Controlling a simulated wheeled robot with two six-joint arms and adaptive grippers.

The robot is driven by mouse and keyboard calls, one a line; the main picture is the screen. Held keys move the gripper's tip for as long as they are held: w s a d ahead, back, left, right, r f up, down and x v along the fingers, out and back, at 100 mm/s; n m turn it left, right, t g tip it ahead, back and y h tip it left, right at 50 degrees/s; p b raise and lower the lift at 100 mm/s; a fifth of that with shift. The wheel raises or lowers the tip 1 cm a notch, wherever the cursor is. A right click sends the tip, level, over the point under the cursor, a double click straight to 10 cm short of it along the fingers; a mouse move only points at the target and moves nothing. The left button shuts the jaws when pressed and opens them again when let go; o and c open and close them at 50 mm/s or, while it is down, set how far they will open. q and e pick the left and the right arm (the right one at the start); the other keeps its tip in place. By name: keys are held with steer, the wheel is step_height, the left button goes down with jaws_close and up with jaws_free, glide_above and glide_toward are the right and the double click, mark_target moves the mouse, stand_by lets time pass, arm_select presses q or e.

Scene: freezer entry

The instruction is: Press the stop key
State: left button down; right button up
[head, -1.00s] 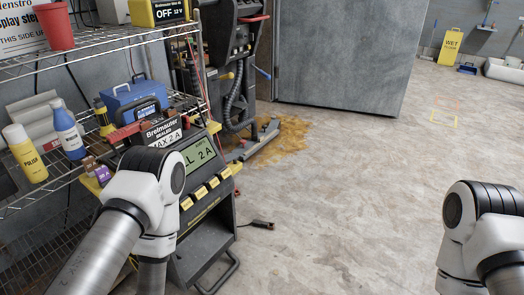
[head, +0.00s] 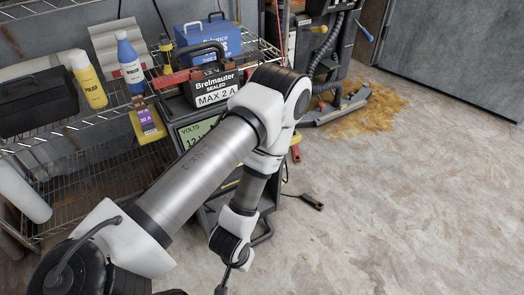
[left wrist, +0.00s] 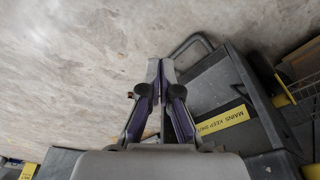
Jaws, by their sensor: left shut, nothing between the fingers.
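The dark charger unit (head: 212,220) with a green display (head: 198,130) stands beside the shelf rack in the head view. My left arm crosses in front of it and hides its row of yellow keys, so I cannot make out the stop key. My left gripper (left wrist: 160,68) is shut and empty in the left wrist view. No key shows in the wrist view. My right gripper is out of view.
A battery marked "MAX 2 A" (head: 214,93) sits above the display. The wire shelf holds a yellow bottle (head: 89,82), a blue bottle (head: 131,65) and a blue box (head: 207,39). A cable clamp (head: 312,202) lies on the floor. Open floor lies right.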

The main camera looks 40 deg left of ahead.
arm_select(q)
steer(key=w+a+r+n+t+y+p, duration=0.1)
steer(key=w+r+n+t+y, duration=0.1)
steer(key=w+r+n+t, duration=0.4)
steer(key=w+a+r+n+t+y+p, duration=0.1)
steer(key=w+a+r+n+t+y, duration=0.1)
steer(key=w+r+n+t, duration=0.3)
steer(key=w+r+n, duration=0.4)
steer(key=w+r, duration=0.5)
steer(key=w, duration=0.1)
steer(key=shift+w+a+r+t+p, duration=0.2)
steer(key=shift+w+r+t+p, duration=0.1)
steer(key=shift+t+p, duration=0.1)
steer(key=w+a+f+b, duration=0.3)
steer(key=a+f, duration=0.1)
steer(key=a, duration=0.3)
steer(key=shift+f, duration=0.35)
steer(key=shift+a+f, duration=0.25)
steer(key=shift+a, duration=0.05)
